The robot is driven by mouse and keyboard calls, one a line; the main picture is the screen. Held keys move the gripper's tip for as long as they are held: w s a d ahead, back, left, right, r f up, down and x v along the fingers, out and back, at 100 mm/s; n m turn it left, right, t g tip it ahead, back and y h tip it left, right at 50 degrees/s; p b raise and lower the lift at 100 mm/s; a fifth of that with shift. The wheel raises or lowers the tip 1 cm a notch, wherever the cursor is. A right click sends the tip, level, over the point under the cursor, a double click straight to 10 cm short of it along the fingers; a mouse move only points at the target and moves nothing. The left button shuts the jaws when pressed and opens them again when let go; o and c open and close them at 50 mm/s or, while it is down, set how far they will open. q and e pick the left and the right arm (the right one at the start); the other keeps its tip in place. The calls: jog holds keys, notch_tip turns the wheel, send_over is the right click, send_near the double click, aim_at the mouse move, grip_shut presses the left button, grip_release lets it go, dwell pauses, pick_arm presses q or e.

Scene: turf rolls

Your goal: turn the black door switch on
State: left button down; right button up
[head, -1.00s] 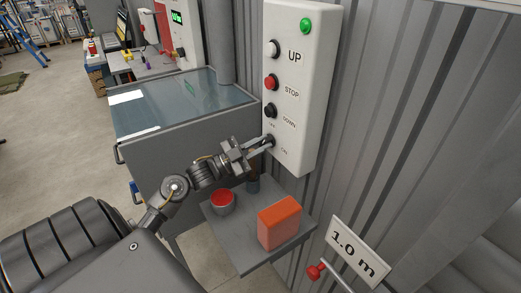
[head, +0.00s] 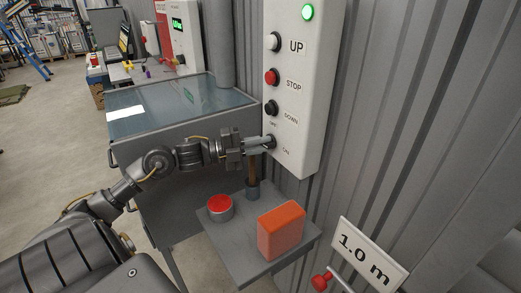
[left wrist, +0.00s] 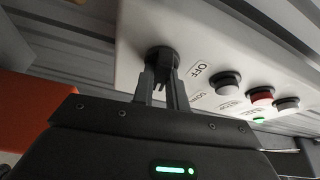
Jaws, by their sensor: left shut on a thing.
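The black door switch (left wrist: 162,57) is a round knob low on the white control panel (head: 297,65). In the left wrist view it sits by the word OFF. In the head view OFF and ON labels flank it, and my fingers mostly hide it. My left gripper (head: 268,143) reaches it from the left, roughly level, shut on the knob. Its two fingers also show on either side of the knob in the left wrist view (left wrist: 163,82). Which way the knob points I cannot tell. My right gripper is not in view.
Above the switch are the DOWN button (head: 271,107), red STOP button (head: 271,77), UP button (head: 275,41) and a lit green lamp (head: 307,12). Below, a grey shelf (head: 240,245) holds an orange box (head: 281,231) and a red-topped tin (head: 220,207). A grey cabinet (head: 190,160) stands behind my arm.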

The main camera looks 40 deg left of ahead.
pick_arm(q)
jog(key=shift+f+m, duration=0.1)
jog(key=shift+m, duration=0.3)
jog(key=shift+m+b, duration=0.4)
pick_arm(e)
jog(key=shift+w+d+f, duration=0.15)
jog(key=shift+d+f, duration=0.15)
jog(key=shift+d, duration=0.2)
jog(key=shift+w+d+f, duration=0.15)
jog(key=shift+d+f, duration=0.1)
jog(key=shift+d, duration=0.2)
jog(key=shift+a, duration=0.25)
